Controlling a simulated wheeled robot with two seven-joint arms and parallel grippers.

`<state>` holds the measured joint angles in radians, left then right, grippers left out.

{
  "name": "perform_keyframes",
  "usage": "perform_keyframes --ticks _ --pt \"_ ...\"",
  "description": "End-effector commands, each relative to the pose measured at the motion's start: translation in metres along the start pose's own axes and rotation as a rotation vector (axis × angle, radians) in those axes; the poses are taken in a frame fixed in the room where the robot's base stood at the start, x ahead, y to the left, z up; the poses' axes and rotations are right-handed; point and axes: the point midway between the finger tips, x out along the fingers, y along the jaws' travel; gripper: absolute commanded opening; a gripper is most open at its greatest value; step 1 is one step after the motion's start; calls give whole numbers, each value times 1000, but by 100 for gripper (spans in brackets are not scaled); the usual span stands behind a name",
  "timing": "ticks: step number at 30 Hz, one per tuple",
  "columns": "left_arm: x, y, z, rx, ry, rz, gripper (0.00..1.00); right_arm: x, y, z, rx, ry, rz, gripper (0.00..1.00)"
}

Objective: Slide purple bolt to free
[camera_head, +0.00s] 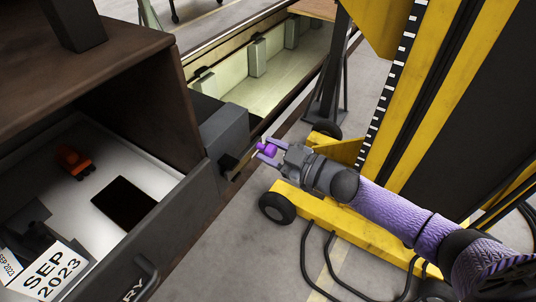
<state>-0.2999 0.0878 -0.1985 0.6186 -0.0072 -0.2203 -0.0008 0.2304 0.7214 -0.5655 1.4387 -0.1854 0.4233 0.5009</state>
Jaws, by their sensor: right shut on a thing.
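The purple bolt (267,150) is small and sits at the right side of a grey block on the railcar. My right gripper (268,151) comes in from the lower right and is shut on the purple bolt, with a finger on each side of it. A dark bracket (229,164) on the block lies just left of the bolt. Whether the bolt touches the bracket is too small to tell. My left gripper is not in view.
A yellow lifting column (420,90) with a wheeled yellow base (340,222) stands right. Black cables (330,262) lie on the floor. An open drawer (150,240) at left holds an orange object (73,162) and a dark flat thing (124,203).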

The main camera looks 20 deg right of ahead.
Motion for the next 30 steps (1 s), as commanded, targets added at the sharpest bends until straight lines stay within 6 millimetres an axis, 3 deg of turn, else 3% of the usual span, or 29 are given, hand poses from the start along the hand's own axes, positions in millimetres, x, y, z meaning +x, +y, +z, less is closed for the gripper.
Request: perform_keyframes --ticks 1,2,7,17,30 --pt "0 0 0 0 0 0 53 0 2 1 -2 -5 6 0" --pt "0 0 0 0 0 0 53 0 3 1 -2 -5 6 45" --pt "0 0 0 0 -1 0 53 0 2 0 -1 -4 5 79" --pt "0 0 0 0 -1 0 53 -6 1 1 0 -4 4 79" --pt "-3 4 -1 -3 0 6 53 -93 1 0 0 -7 4 79"
